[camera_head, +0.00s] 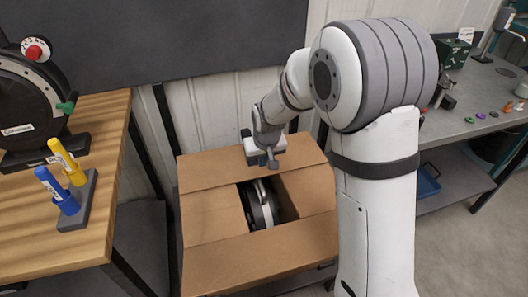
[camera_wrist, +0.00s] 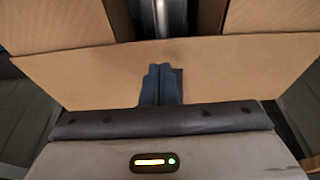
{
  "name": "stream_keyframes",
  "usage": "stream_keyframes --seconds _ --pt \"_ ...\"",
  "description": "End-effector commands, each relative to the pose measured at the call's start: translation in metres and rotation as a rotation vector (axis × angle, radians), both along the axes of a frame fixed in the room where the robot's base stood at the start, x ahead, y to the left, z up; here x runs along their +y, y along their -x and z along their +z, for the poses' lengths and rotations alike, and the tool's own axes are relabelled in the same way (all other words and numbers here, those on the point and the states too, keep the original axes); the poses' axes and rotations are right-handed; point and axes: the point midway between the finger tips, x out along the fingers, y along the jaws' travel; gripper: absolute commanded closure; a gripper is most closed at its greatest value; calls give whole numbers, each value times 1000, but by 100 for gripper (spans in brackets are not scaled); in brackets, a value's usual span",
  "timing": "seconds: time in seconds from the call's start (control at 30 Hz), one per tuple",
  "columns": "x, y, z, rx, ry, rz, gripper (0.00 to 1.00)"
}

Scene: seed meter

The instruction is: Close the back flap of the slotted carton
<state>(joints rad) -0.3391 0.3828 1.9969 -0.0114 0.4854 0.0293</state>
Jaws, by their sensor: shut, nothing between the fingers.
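The slotted carton (camera_head: 205,225) is a brown cardboard box below my arm. Its back flap (camera_head: 210,172) is the broad panel along the far side; it also fills the middle of the wrist view (camera_wrist: 90,75). I cannot tell its exact tilt. The left flap (camera_head: 212,212) and right flap (camera_head: 315,190) lie inward, with a gap between them. My gripper (camera_head: 271,160) is shut and empty over the back flap, and its dark fingers overlap the flap in the wrist view (camera_wrist: 160,72). Whether they touch it is unclear.
A black and white round device (camera_head: 262,203) shows inside the carton through the gap. A wooden table (camera_head: 60,225) with blue and yellow markers stands at the left. A grey workbench (camera_head: 470,125) is at the right. A panelled wall is close behind the carton.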

Motion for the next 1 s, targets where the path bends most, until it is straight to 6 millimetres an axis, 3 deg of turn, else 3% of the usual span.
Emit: stream_keyframes --seconds 0.1,0.27,0.73,1.0 --pt "0 0 -22 3 1 1 100" --pt "0 0 -37 0 0 1 100" --pt "0 0 -43 -1 0 1 100" --pt "0 2 -63 1 1 1 100"
